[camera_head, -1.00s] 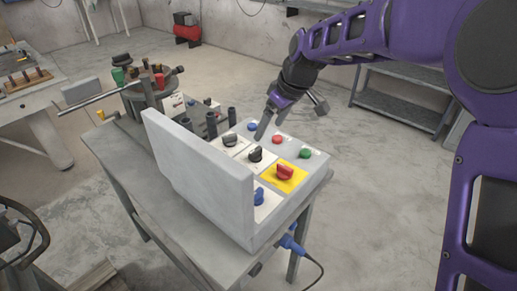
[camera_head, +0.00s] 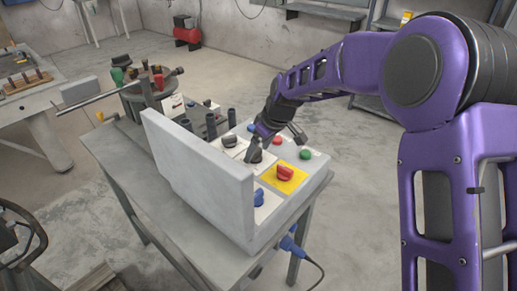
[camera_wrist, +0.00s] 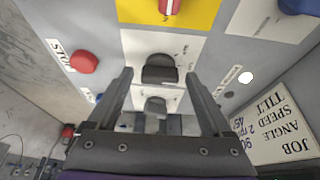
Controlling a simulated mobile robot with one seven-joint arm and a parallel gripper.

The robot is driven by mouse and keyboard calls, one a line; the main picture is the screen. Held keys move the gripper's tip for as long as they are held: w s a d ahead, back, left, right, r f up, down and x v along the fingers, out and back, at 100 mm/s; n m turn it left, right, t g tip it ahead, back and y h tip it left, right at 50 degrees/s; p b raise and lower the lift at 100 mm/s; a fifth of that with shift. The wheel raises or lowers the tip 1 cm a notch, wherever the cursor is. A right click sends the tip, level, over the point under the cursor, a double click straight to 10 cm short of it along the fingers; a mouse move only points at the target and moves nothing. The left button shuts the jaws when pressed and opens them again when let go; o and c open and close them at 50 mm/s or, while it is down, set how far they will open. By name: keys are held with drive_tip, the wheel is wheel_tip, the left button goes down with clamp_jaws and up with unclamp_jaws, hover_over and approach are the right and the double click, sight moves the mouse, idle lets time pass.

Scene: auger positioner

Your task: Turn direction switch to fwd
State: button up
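The grey control panel (camera_head: 305,190) has two black rotary knobs on white label plates. The nearer black knob (camera_wrist: 160,69) lies between my fingertips in the wrist view, with a gap visible on each side. The farther black knob (camera_wrist: 155,105) shows beyond it; in the head view it is the left knob (camera_head: 229,140). The plate lettering is too small to read, so I cannot tell which knob is the direction switch. My gripper (camera_wrist: 158,74) is open, pointing down at the nearer knob; in the head view my gripper (camera_head: 252,153) partly covers that knob.
The panel's upright grey lid (camera_head: 200,175) stands on the left. Machine parts sit behind on the bench.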

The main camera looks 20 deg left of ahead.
drive_tip(key=c, duration=1.2)
drive_tip(key=shift+o, duration=0.2)
drive_tip(key=shift+m, duration=0.4)
drive_tip(key=m, duration=0.1)
drive_tip(key=m+t, duration=0.1)
drive_tip(key=m, duration=0.1)
drive_tip(key=shift+s+a+t+h+b, duration=0.15)
drive_tip(key=shift+s+t+h+b, duration=0.15)
drive_tip(key=shift+s+a+m+t+h, duration=0.1)
drive_tip(key=shift+m+t+h, duration=0.25)
drive_tip(key=shift+m, duration=0.95)
drive_tip(key=shift+a+m+t+h, duration=0.1)
drive_tip(key=shift+m+t+h, duration=0.2)
drive_tip(key=shift+m, duration=1)
drive_tip(key=o, duration=1.4)
drive_tip(key=shift+c, duration=0.2)
